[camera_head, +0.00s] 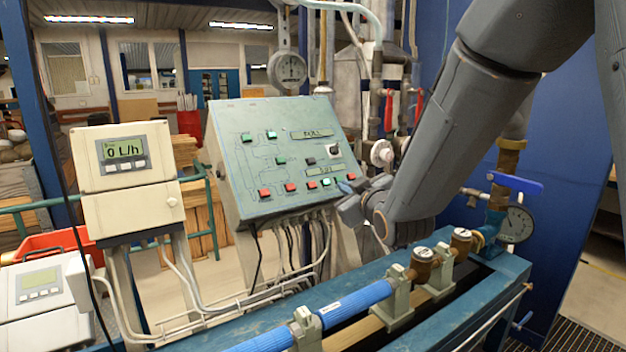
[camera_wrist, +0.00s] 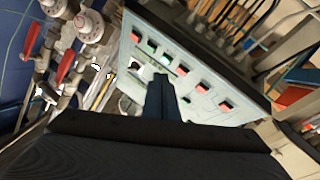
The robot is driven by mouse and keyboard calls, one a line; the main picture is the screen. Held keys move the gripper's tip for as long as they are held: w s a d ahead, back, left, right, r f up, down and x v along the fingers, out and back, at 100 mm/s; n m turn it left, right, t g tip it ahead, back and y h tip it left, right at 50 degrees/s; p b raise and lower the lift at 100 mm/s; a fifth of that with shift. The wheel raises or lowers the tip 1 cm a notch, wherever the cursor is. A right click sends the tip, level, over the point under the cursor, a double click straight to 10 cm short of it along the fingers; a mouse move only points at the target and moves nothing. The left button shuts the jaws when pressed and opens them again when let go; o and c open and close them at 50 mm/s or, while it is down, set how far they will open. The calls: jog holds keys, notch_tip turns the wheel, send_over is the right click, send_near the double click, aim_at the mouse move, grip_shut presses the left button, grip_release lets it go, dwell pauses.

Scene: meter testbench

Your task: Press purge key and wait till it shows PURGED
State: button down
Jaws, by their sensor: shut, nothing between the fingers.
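The control panel (camera_head: 235,165) is a sloped pale green box with red, green and black keys. A row of red keys (camera_head: 290,187) and a green key (camera_head: 325,182) runs along its lower edge. An upper display (camera_head: 310,133) seems to read FULL; a lower display (camera_head: 326,171) is too small to read surely. I cannot tell which key is purge. My gripper (camera_head: 345,187) is shut and empty at the panel's lower right. In the wrist view the shut fingers (camera_wrist: 161,92) point at the panel face (camera_wrist: 205,75), hiding part of it; contact cannot be told.
A cream meter (camera_head: 123,157) reading 0 L/h stands left of the panel. A blue pipe (camera_head: 355,303) with brass fittings runs across the bench below my arm. Cables hang under the panel. Gauges and red-handled valves (camera_head: 388,110) stand behind and right of it.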

aim_at(312, 185)
jog(key=a+r, duration=0.1)
jog(key=a+r+n+t+y, duration=0.1)
jog(key=r, duration=0.1)
jog(key=a+r+t, duration=0.1)
jog(key=r, duration=0.1)
jog(key=shift+w+y, duration=0.3)
jog(key=shift+y, duration=0.1)
jog(key=shift+w+a+f+b, duration=0.6)
jog(key=shift+w+f+b, duration=0.05)
jog(key=shift+w+f, duration=0.3)
jog(key=shift+w+a+f+b, duration=0.65)
jog(key=shift+w+f, duration=0.25)
jog(key=shift+f, duration=0.1)
jog(key=shift+w+a+f+b, duration=0.55)
jog(key=shift+w+f+b, duration=0.1)
jog(key=shift+w+f, duration=0.3)
jog(key=shift+f, duration=0.1)
jog(key=shift+w+a+f+b, duration=0.15)
jog(key=shift+w+f+b, duration=0.05)
jog(key=shift+b, duration=0.25)
